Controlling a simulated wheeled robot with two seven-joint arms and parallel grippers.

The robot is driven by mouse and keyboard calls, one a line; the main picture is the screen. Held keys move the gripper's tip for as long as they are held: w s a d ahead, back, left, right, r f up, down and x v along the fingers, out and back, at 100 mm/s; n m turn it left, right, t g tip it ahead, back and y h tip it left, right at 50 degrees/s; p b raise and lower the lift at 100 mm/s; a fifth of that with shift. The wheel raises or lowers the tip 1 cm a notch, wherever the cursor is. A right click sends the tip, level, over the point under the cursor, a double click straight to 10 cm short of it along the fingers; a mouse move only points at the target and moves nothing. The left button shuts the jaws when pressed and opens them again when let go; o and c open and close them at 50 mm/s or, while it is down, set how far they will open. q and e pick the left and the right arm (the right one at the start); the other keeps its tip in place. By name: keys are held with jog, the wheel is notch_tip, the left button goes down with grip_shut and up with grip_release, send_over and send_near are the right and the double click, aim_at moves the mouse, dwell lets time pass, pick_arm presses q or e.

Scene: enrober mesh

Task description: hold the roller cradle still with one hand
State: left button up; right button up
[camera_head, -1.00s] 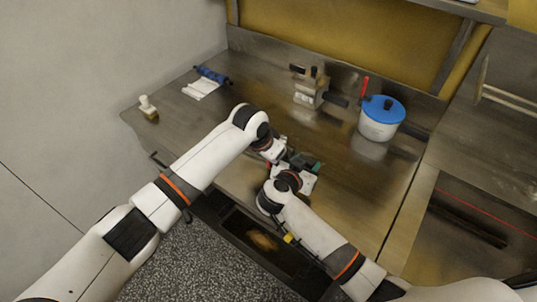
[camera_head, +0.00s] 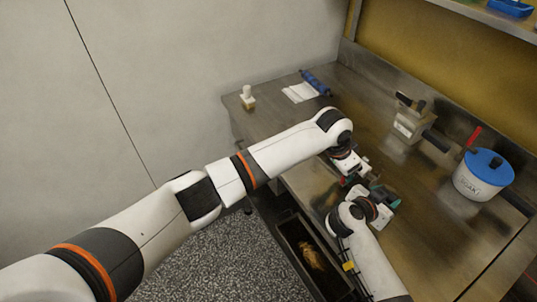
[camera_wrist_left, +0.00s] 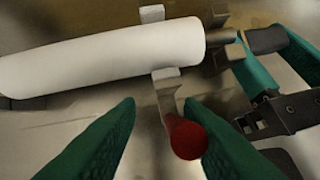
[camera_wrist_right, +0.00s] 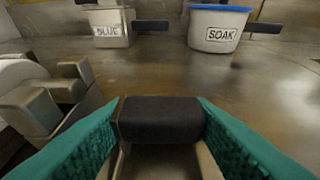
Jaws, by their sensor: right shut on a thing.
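The roller cradle is a metal frame with upright brackets (camera_wrist_left: 168,90); a white roller (camera_wrist_left: 100,55) lies in it. Its metal blocks show at the left of the right wrist view (camera_wrist_right: 62,88). My right gripper (camera_wrist_right: 160,118) is shut on the cradle's black handle (camera_wrist_right: 160,112). In the head view the right gripper (camera_head: 382,196) is low over the bench, and the arms hide most of the cradle. My left gripper (camera_wrist_left: 163,105) is open, its teal fingers apart with a red knob (camera_wrist_left: 187,140) showing between them. I cannot tell whether they touch the knob.
A white pot with blue lid, labelled SOAK (camera_head: 478,182), and a metal box with a dark handle (camera_head: 410,125) stand at the back right. An open drawer (camera_head: 300,250) is below the front edge.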

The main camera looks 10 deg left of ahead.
pick_arm(q)
jog(key=v, duration=1.1)
jog(key=w+a+f+n+t+h, duration=0.2)
jog(key=a+f+n+t+h, duration=0.2)
jog(key=a+n, duration=0.5)
jog(key=w+a+f+n+t+h, duration=0.1)
jog(key=a+f+n+t+h, duration=0.4)
jog(key=a+n, duration=0.4)
jog(key=shift+w+f+n+t+h, duration=0.35)
jog(key=shift+f+n, duration=0.25)
jog(key=shift+n, duration=0.2)
